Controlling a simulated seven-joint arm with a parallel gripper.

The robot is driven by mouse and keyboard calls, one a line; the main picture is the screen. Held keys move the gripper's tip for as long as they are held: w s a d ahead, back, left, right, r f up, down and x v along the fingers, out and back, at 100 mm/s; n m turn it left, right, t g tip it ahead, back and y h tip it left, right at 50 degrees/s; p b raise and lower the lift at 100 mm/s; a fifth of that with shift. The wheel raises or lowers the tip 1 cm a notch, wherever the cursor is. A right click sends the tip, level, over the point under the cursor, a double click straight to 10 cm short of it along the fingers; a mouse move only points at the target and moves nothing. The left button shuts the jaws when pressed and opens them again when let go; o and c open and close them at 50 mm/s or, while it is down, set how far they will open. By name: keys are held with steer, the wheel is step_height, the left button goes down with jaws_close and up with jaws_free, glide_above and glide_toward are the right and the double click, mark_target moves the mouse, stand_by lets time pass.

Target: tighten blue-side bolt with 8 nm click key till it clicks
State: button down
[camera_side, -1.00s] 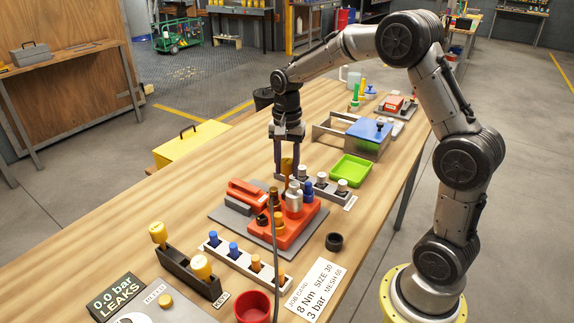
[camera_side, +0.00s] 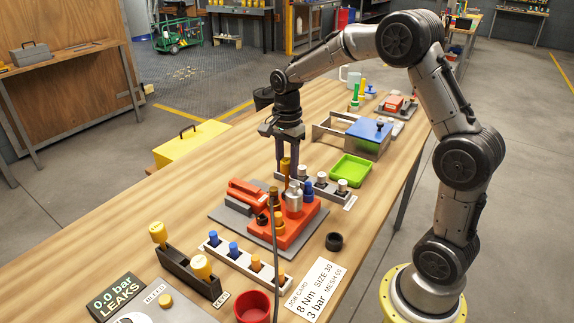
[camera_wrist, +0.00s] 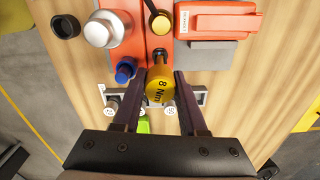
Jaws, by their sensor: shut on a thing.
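The orange-red fixture (camera_side: 299,236) lies below and toward the camera. A blue knob (camera_wrist: 125,70) at the fixture's near end is left of the key in the wrist view, apart from it. The blue-side bolt cannot be made out; the key's head hides what is under it.
A silver cylinder (camera_wrist: 103,30) and an amber cap (camera_wrist: 160,22) stand on the fixture. A hose rises in front of it. A rack with light caps (camera_side: 342,185) and a green tray (camera_side: 351,169) are close to my gripper. A black ring (camera_side: 334,242) lies right of the fixture.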

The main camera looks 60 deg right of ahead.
steer(key=shift+m, duration=1.3)
steer(key=shift+m, duration=1.2)
steer(key=shift+r+n, duration=0.1)
steer(key=shift+n, duration=0.2)
steer(key=shift+r, duration=3.45)
